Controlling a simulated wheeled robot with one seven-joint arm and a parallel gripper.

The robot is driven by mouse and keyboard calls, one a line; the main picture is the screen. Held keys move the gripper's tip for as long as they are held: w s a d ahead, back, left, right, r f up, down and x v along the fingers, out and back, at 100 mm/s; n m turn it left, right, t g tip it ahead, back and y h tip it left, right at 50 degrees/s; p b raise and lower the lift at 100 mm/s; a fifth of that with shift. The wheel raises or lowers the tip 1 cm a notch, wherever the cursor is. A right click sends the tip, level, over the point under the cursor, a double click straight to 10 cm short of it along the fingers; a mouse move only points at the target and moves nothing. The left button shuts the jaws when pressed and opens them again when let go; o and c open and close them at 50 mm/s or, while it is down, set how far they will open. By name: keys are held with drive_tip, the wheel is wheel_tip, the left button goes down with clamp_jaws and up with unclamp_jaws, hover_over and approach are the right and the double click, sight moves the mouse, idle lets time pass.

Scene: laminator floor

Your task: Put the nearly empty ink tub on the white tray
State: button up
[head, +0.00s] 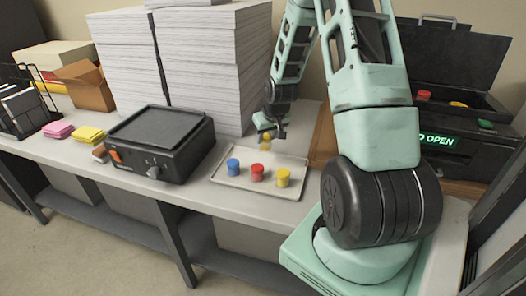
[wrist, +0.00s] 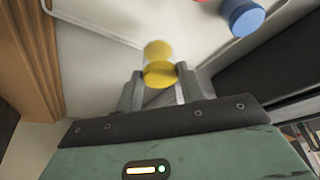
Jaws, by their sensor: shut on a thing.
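My gripper (head: 266,138) is over the back part of the white tray (head: 283,161) in the head view. In the wrist view, the fingers of my gripper (wrist: 160,88) are shut on a small tub (wrist: 158,72) with yellow at its near end and a paler middle. The held tub shows small and yellowish in the head view (head: 264,146). I cannot tell its ink level, or whether it touches the tray. A blue tub (head: 233,166), a red tub (head: 257,172) and a yellow tub (head: 283,177) stand in a row along the tray's front.
A black machine (head: 160,142) stands left of the tray, with tall paper stacks (head: 215,60) behind. A black laminator (head: 460,140) with a raised lid and lit sign is at right. Pink (head: 58,130) and yellow pads (head: 88,135) lie at left. The tray's back half has bare room.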

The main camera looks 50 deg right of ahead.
sight(266, 149)
drive_tip(key=shift+f+p, duration=0.55)
drive_tip(key=shift+f, duration=2.15)
drive_tip(key=shift+f, duration=0.1)
drive_tip(key=o, duration=1)
